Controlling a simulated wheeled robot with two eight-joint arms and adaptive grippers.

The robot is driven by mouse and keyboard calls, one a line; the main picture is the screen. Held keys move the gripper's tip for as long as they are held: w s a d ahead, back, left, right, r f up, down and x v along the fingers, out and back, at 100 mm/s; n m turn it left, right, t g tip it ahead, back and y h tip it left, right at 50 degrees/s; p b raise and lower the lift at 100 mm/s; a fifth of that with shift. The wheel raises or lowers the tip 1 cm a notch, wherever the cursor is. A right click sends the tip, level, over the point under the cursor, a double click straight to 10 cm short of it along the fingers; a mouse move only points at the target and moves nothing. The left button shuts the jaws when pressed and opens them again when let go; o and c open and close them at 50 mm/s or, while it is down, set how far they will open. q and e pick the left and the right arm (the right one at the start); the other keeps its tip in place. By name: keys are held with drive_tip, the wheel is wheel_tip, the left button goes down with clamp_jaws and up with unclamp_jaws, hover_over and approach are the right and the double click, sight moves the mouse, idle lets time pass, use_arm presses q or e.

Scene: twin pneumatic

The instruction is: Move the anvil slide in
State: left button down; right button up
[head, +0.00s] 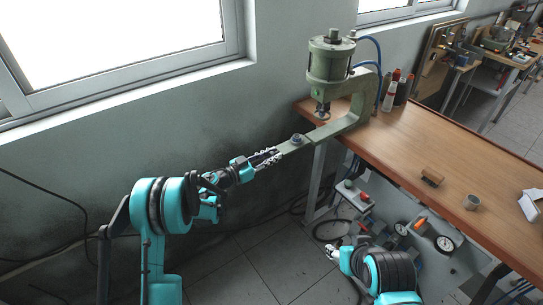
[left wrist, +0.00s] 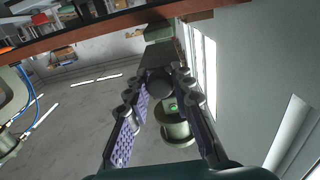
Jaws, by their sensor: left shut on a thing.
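The anvil slide (head: 310,136) is a flat grey-green bar, drawn out to the left past the bench end from under the green pneumatic press (head: 330,62). A small round dark-topped piece (head: 297,138) sits on it near its outer end. My left gripper (head: 272,155) is at that outer end, shut on the slide's dark round knob (left wrist: 160,82), which shows between the two finger pads in the left wrist view. A green round piece (left wrist: 176,122) also shows there, partly behind the right finger. My right gripper (head: 334,251) is low, below the bench, away from the slide.
A wall with windows stands behind. The floor left of the bench is mostly clear.

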sight(298, 142)
use_arm(q)
drive_tip(key=b+x, duration=0.1)
drive_tip(key=x, duration=1.1)
drive_tip(key=shift+w+d, duration=0.15)
drive_tip(key=c, duration=1.3)
unclamp_jaws()
drive_tip(key=shift+d, duration=0.1)
drive_tip(key=v, duration=1.2)
